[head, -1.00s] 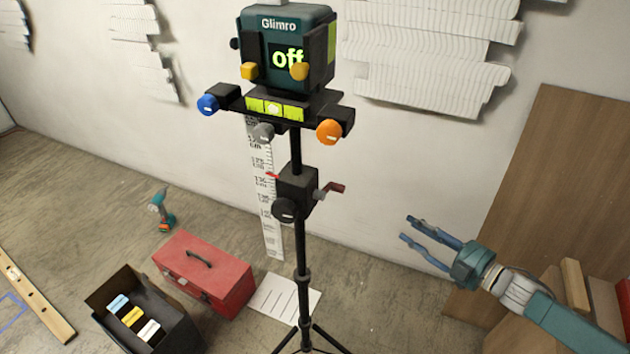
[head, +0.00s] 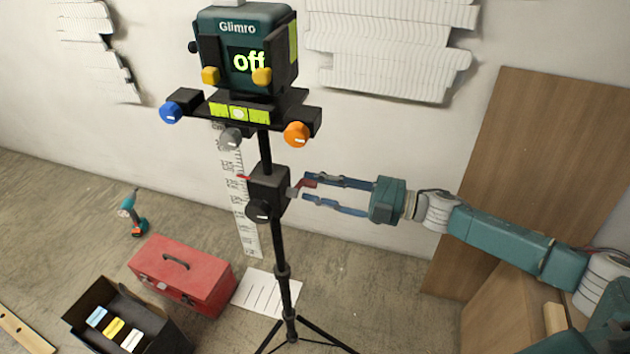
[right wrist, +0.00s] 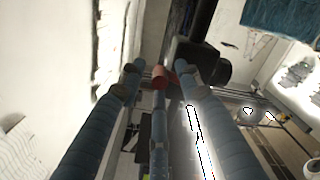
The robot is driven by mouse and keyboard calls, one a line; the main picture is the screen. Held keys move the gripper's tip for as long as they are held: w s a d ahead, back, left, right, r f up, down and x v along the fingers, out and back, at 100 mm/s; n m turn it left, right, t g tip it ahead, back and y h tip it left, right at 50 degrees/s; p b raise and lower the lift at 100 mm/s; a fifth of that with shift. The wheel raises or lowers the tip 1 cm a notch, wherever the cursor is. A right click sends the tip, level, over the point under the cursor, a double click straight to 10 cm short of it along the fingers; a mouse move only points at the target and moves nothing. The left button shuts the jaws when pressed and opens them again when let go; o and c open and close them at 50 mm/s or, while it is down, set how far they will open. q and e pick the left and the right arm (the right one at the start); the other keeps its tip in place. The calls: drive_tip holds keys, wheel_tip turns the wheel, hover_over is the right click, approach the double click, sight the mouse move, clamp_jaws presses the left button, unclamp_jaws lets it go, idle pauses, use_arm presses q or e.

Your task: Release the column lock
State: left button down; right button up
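The dark column clamp block (head: 267,186) sits on the black stand below the Glimro device (head: 246,50), whose screen reads "off". My right gripper (head: 305,187) reaches in from the right. A black knob (head: 258,211) is on the block's front. My left gripper is not in view.
Blue (head: 171,112), grey (head: 230,138) and orange (head: 297,134) knobs hang under the device above my gripper. A scale (head: 243,205) stands behind the column. A red toolbox (head: 182,274) and an open black box (head: 85,319) are on the floor at left; a wooden panel (head: 548,170) leans at right.

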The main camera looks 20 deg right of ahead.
drive_tip(key=shift+w+a, duration=0.25)
drive_tip(key=shift+a, duration=0.05)
drive_tip(key=shift+f, duration=0.1)
clamp_jaws()
drive_tip(key=n, duration=0.1)
drive_tip(key=r+n, duration=0.1)
drive_tip(key=n, duration=0.1)
drive_tip(key=shift+r, duration=0.3)
unclamp_jaws()
